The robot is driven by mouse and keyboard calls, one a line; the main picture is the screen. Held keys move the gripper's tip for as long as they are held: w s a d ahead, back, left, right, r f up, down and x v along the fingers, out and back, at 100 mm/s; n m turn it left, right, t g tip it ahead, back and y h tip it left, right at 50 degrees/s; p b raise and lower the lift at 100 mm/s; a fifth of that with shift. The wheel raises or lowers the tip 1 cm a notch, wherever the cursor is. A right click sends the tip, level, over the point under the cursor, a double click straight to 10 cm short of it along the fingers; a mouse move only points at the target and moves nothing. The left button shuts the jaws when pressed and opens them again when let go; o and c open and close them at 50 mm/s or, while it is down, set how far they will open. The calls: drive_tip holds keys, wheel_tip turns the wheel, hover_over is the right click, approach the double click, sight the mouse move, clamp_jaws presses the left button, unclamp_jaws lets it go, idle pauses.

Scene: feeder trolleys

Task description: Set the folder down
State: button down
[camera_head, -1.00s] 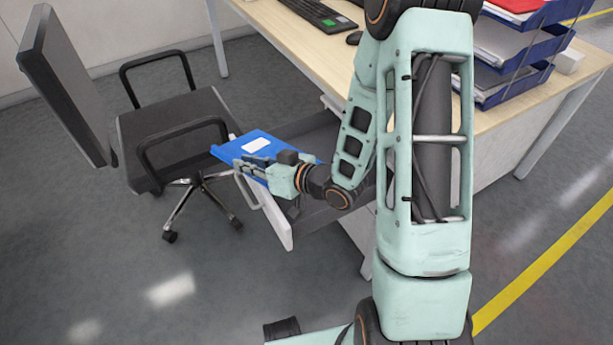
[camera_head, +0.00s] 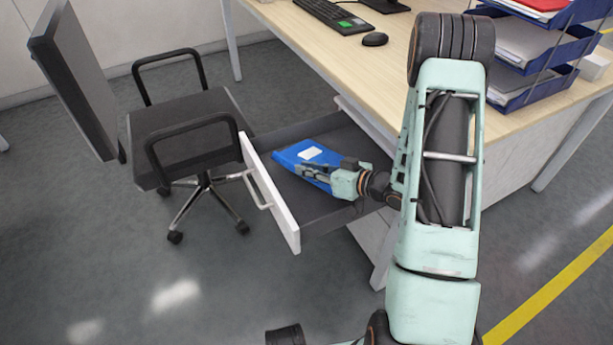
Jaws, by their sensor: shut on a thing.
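The blue folder (camera_head: 288,157) with a white label lies inside the outline of the open drawer (camera_head: 272,192) of the desk. My gripper (camera_head: 312,173) is shut on the folder's near edge. The folder looks low in the drawer, but I cannot tell whether it touches the drawer floor. Its right part is partly hidden behind my gripper. The drawer has a white front with a handle on its left side and a dark inside.
A black office chair (camera_head: 185,122) stands left of the drawer, close to its front. The desk top (camera_head: 340,55) holds a keyboard (camera_head: 333,15), a mouse (camera_head: 375,39) and blue stacked trays (camera_head: 545,60) with papers. Dark floor is open in front.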

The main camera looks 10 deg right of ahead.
wheel_tip(320, 180, down, 2)
drive_tip(key=shift+a+f, duration=0.1)
drive_tip(key=c, duration=2.4)
unclamp_jaws()
drive_tip(key=shift+f, duration=0.1)
drive_tip(key=o, duration=0.4)
drive_tip(key=shift+o, duration=0.2)
